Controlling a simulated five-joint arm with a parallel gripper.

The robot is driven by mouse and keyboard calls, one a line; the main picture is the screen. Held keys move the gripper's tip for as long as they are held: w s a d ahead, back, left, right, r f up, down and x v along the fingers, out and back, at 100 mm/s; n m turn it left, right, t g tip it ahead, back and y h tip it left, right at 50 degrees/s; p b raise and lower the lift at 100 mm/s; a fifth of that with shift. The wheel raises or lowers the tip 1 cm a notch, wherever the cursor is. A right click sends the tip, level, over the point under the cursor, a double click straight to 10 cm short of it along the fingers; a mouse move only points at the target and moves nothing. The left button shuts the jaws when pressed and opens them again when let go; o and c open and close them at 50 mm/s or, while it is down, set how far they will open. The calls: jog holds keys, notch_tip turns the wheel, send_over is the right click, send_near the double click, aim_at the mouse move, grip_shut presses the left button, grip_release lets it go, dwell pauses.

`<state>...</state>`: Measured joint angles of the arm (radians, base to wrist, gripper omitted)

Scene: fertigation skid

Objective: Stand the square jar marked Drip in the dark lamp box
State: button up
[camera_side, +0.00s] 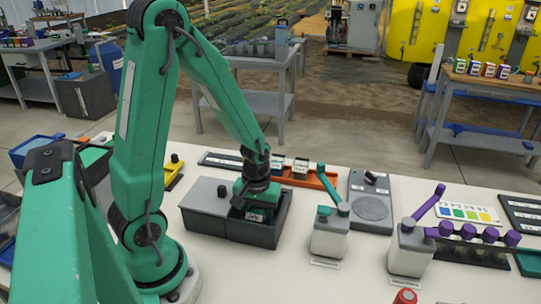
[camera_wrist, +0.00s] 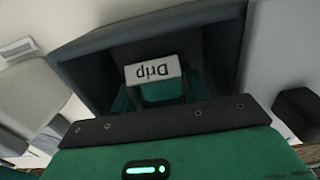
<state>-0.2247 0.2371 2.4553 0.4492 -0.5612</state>
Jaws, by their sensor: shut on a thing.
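The dark lamp box (camera_side: 262,238) stands on the white bench in the side view, with a grey lid-like panel (camera_side: 207,196) over its left part and its right part open. In the wrist view, its dark wall (camera_wrist: 78,72) surrounds the view of the jar. The square jar marked Drip (camera_wrist: 152,69) shows its white label upside down there. My gripper (camera_side: 253,207) is shut on the jar, pointing down in the open part of the box. The jar appears below the rim. Whether its base touches the box floor is hidden.
An orange tray (camera_side: 318,181) with small jars lies behind the box. A white container with a teal handle (camera_side: 329,238) stands close on the right, and one with a purple handle (camera_side: 408,250) farther right. A grey scale-like plate (camera_side: 370,207) lies behind them.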

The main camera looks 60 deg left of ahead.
jog(key=o, duration=1.1)
notch_tip(320, 180, up, 9)
dwell(1.1)
dwell(0.3)
jog(key=s+d+r+m+t, duration=0.2)
jog(key=d+r+m, duration=0.1)
jog(key=r, duration=0.4)
jog(key=s+d+r+m+t, duration=0.3)
jog(key=r+m, duration=0.3)
jog(key=r, duration=0.1)
jog(key=shift+d+t, duration=0.15)
jog(key=shift+t, duration=0.15)
